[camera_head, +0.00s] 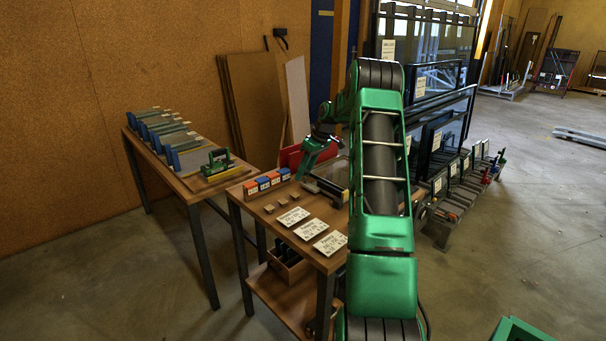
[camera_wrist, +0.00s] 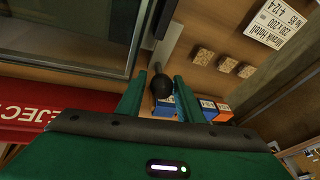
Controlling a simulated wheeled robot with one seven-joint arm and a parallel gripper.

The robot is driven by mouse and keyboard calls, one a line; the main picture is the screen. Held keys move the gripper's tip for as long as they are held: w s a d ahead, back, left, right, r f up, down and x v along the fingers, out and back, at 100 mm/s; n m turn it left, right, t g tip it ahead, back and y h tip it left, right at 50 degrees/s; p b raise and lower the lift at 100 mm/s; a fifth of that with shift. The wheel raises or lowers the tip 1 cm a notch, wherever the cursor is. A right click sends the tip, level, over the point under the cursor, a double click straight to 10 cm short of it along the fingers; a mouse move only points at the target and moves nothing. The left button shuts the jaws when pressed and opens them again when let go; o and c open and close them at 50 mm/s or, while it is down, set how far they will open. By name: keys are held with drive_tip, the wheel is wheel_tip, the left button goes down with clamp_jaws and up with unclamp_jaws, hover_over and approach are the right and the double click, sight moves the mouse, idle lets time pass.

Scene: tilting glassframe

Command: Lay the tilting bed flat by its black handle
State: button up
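The black handle (camera_wrist: 160,87) is a rounded knob on a metal bar. In the wrist view it shows between the fingertips of my gripper (camera_wrist: 161,92), with a small gap on each side. My gripper is open, and I see no firm contact with the knob. The tilting bed's dark frame with a glass pane (camera_wrist: 70,32) fills the upper left of the wrist view. In the head view my gripper (camera_head: 307,176) is at the bed on the near table; my arm hides much of the bed, and its tilt is hard to judge.
The near table (camera_head: 262,222) carries colored boxes (camera_head: 268,180), small wooden blocks (camera_head: 283,202) and white label cards (camera_head: 311,229). A red REJECT bin (camera_wrist: 25,112) lies beside my gripper. A second table (camera_head: 195,181) holds a green-handled tool (camera_head: 218,165). Glass racks stand behind my arm.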

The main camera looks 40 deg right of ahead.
drive_tip(key=v, duration=1)
drive_tip(key=shift+r, duration=0.35)
drive_tip(key=shift+s+d, duration=0.1)
drive_tip(key=s+a+r+m+g+h, duration=0.1)
drive_tip(key=s+a+r+m, duration=0.15)
drive_tip(key=s+a, duration=0.65)
drive_tip(key=s+a+r+m+g+h, duration=0.15)
drive_tip(key=s+a+r, duration=0.35)
drive_tip(key=a, duration=0.7)
drive_tip(key=s+a+f+m, duration=0.1)
drive_tip(key=s+a, duration=0.3)
drive_tip(key=s, duration=0.4)
drive_tip(key=s+a+f+m, duration=0.2)
drive_tip(key=s+a+f, duration=0.1)
drive_tip(key=s, duration=0.6)
drive_tip(key=s+a+f+m, duration=0.1)
drive_tip(key=s+a+f, duration=0.2)
drive_tip(key=s, duration=0.6)
drive_tip(key=shift+s+a+f+m+g, duration=0.3)
drive_tip(key=shift+a+g, duration=0.15)
drive_tip(key=shift+a, duration=0.4)
